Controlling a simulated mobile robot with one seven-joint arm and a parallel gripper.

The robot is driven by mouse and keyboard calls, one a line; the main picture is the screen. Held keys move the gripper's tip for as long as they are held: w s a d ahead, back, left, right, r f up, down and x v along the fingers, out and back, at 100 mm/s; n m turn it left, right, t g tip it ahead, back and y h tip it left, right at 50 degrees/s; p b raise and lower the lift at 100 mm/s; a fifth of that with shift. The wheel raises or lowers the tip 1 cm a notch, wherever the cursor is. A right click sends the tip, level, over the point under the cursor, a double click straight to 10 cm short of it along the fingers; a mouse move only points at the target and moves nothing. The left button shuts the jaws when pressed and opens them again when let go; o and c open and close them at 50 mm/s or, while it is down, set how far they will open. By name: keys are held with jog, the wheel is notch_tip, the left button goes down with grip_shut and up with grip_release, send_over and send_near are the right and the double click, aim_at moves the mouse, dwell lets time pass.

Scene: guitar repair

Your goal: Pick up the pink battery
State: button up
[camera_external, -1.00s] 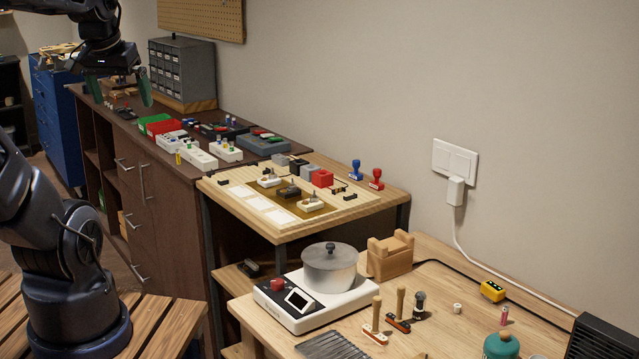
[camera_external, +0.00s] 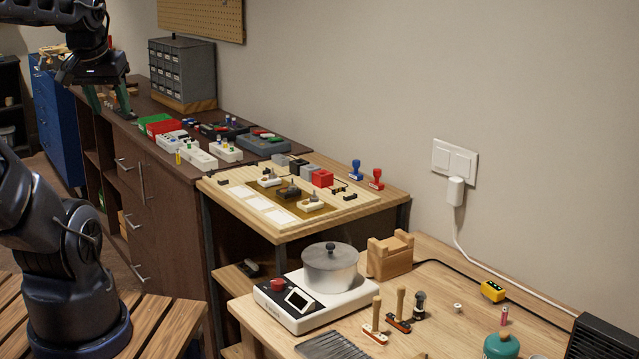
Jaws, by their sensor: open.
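A small upright pink cylinder (camera_external: 504,316), which looks like a battery, stands on the light wood table at the lower right. My gripper (camera_external: 108,103) is far from it, at the upper left, pointing down over the far end of the dark cabinet. Its two green fingers are apart, with their tips low near the cabinet top. Small items lie around the fingertips, but they are partly hidden and too small to identify, so I cannot tell whether a pink battery is among them.
The dark cabinet top (camera_external: 150,103) also holds a grey drawer unit (camera_external: 182,72), red and green bins (camera_external: 165,127) and several white holders. A lower light wood table (camera_external: 445,290) carries a scale with a pot (camera_external: 330,265) and a green round container (camera_external: 501,346).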

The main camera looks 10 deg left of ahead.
jog(key=shift+c, duration=1)
